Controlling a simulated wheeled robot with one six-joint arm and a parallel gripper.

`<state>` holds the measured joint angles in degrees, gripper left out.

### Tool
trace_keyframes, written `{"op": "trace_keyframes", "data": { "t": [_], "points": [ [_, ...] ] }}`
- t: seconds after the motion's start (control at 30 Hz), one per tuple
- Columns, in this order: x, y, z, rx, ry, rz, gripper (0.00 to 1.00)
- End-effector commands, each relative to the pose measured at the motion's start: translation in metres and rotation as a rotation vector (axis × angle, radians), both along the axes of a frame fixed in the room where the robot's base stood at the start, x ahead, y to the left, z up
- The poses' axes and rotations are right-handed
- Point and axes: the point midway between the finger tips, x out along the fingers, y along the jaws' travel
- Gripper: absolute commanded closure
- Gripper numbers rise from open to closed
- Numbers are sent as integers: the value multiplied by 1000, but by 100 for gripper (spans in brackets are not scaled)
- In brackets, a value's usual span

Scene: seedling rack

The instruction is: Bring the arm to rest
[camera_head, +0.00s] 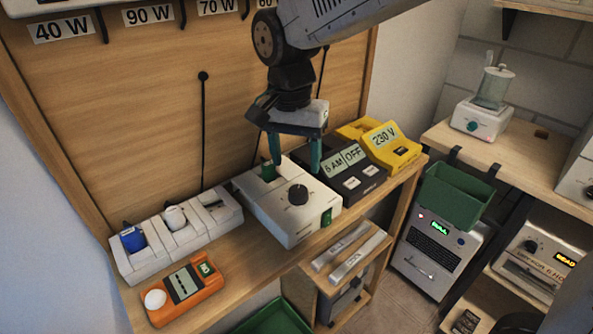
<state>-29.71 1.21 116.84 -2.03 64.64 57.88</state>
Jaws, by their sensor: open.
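My gripper (294,157) hangs at the end of my arm in the upper middle of the head view. Its two teal fingers point down and are apart, with nothing seen between them. It is above or in front of a white box (290,230) with a black knob (298,194) and a green switch (326,217); the fingertips look near the back of the box. I cannot tell whether they touch it.
On the bench stand a white rack (178,235), an orange meter (184,292), a black timer (346,172) and a yellow meter (392,145). A wooden backboard (150,110) rises behind.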

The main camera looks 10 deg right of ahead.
Motion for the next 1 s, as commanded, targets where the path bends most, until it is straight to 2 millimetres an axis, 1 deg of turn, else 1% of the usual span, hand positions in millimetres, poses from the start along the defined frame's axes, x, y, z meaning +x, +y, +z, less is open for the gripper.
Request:
{"op": "trace_keyframes", "data": {
  "t": [0.13,0.43,0.57,0.67,0.73,0.8,0.97,1.0],
  "points": [
    [0,0,6,0,1,0,41],
    [0,0,6,0,2,14,41],
    [-3,-1,4,-2,16,106,41],
    [-18,-9,-6,-10,58,238,41],
    [-33,-25,-5,-5,77,335,41],
    [-49,-45,-2,4,87,412,41],
    [-84,-92,7,28,84,535,41],
    [-95,-105,9,34,79,560,41]
  ]
}}
